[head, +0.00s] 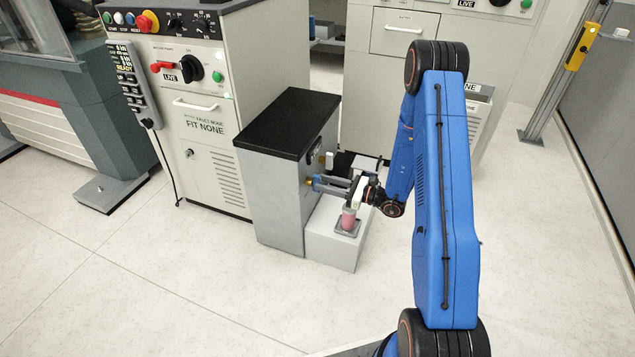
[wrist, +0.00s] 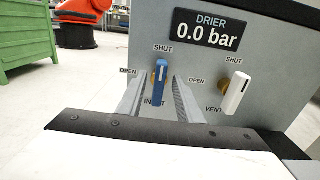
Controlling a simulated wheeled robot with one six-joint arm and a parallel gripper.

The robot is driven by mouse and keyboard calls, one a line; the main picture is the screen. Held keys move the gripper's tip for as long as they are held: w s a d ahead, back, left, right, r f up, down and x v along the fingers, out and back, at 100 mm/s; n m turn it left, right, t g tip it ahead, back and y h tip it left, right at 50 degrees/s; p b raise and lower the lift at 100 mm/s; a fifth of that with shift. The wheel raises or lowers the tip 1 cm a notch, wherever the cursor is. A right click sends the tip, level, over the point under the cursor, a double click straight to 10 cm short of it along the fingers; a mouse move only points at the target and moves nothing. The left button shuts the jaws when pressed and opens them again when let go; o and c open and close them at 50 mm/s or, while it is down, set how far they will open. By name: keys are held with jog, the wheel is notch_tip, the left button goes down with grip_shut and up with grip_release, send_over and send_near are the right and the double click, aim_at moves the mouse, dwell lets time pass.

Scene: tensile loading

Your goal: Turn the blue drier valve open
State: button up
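The drier (head: 270,195) is a grey box with a black top, standing beside the control cabinet. In the wrist view its panel reads "DRIER 0.0 bar" (wrist: 208,31). The blue valve handle (wrist: 159,84), labelled INLET, stands upright, its white-marked top under SHUT; OPEN is to its left. My gripper (wrist: 161,78) is open, one finger on each side of the blue handle, with a gap visible between the fingers. Whether either finger touches it I cannot tell. The head view shows my gripper (head: 318,184) at the drier's front face; the blue handle is not clear there.
A white VENT handle (wrist: 236,94) is close to the right of my right finger. In the head view, a pink cup-like object (head: 348,218) stands on a low white block (head: 325,245) under my wrist. The floor in front is clear.

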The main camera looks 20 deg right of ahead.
aim_at(320, 182)
jog(key=shift+x, duration=1.65)
jog(key=shift+c, duration=0.6)
grip_shut()
